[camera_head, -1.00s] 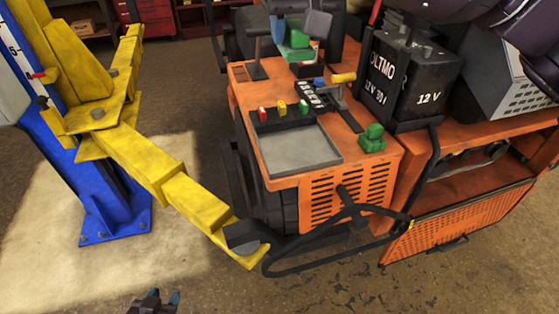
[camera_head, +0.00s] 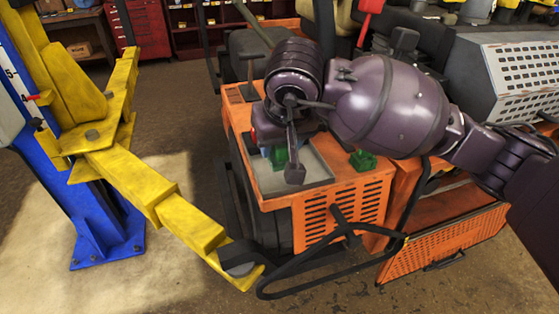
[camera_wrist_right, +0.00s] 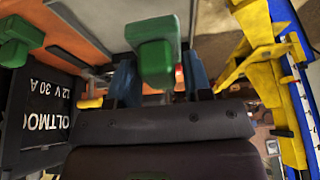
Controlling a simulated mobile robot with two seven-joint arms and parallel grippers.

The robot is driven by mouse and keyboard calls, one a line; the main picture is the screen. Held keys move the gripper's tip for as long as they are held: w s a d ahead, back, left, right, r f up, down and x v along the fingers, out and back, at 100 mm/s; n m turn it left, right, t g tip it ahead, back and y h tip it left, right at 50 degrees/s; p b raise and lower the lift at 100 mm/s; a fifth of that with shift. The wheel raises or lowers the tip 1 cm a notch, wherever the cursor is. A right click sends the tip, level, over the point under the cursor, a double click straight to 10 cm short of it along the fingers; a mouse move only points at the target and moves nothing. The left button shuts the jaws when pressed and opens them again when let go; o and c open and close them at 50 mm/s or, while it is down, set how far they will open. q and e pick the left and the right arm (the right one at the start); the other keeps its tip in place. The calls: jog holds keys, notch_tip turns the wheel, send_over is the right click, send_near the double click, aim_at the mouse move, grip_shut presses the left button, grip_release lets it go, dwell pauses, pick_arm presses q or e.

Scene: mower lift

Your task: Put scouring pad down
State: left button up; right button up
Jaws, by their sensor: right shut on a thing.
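A green piece (camera_head: 280,158), which looks like the scouring pad, is held between the blue fingertips of my right gripper (camera_head: 277,153). The gripper points down over the grey tray (camera_head: 319,170) on the orange mower. The right wrist view shows the green piece (camera_wrist_right: 155,55) between the fingers of my right gripper (camera_wrist_right: 160,82). I cannot tell whether the piece touches the tray. My arm hides much of the tray. My left gripper is out of view.
Another green piece (camera_head: 362,160) sits on the orange top right of the tray. A black battery box (camera_wrist_right: 38,115) stands beside it in the wrist view. A yellow lift arm (camera_head: 150,192) reaches to the mower's front. A black bar (camera_head: 320,282) curves before the grille.

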aim_at(280, 160)
jog(key=shift+f, duration=2.45)
jog(key=shift+f, duration=0.15)
jog(key=o, duration=0.8)
jog(key=shift+o, duration=0.2)
jog(key=shift+r, duration=0.55)
jog(key=v, duration=1.1)
jog(key=shift+s+d+r, duration=0.1)
jog(key=shift+s+r, duration=0.05)
